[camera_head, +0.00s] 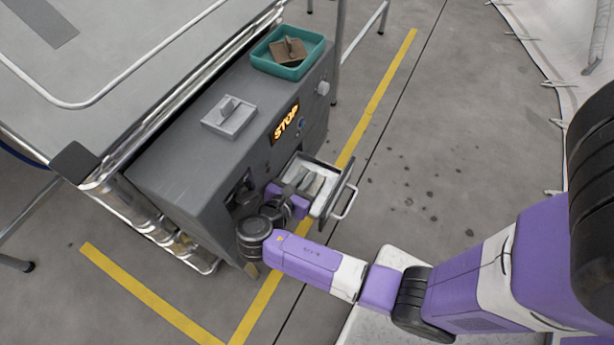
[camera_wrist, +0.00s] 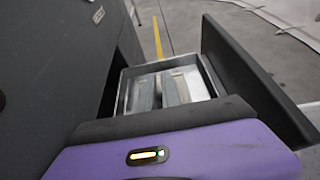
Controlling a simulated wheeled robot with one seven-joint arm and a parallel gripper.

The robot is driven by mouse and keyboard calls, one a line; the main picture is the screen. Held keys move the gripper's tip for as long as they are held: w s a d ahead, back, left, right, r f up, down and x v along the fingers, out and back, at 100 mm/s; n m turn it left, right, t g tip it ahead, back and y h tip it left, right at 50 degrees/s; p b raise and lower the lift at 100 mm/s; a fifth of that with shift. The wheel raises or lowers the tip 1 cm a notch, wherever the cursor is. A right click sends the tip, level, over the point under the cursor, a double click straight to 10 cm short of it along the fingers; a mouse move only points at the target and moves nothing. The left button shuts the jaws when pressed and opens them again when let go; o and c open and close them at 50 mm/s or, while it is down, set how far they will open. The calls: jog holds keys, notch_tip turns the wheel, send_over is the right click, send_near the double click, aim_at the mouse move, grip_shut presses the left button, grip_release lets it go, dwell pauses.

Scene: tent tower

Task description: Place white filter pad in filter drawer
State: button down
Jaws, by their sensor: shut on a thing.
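The filter drawer (camera_head: 327,205) is pulled out from the front of the grey machine, with its handle facing right. It also shows in the wrist view (camera_wrist: 122,92) as an open metal box with a dark front panel. The white filter pad (camera_head: 316,184) is inside the drawer, pale and partly covered by my fingers. In the wrist view the pad (camera_wrist: 197,85) shows beside the fingers. My gripper (camera_head: 297,179) reaches into the drawer and is shut on the pad. The exact grip point, and whether the pad rests on the drawer floor, cannot be made out.
A light grey plate with a raised grip (camera_head: 228,116) lies on the grey machine (camera_head: 180,165). A teal tray (camera_head: 262,65) at its far end holds a brown pad with a handle (camera_head: 287,52). Floor to the right is clear.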

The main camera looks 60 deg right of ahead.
jog(key=shift+f, duration=0.15)
jog(key=c, duration=1.5)
grip_release()
jog(key=shift+c, duration=0.2)
jog(key=p+v, duration=0.3)
jog(key=v, duration=0.9)
jog(key=shift+p, duration=0.3)
jog(key=shift+a, duration=0.15)
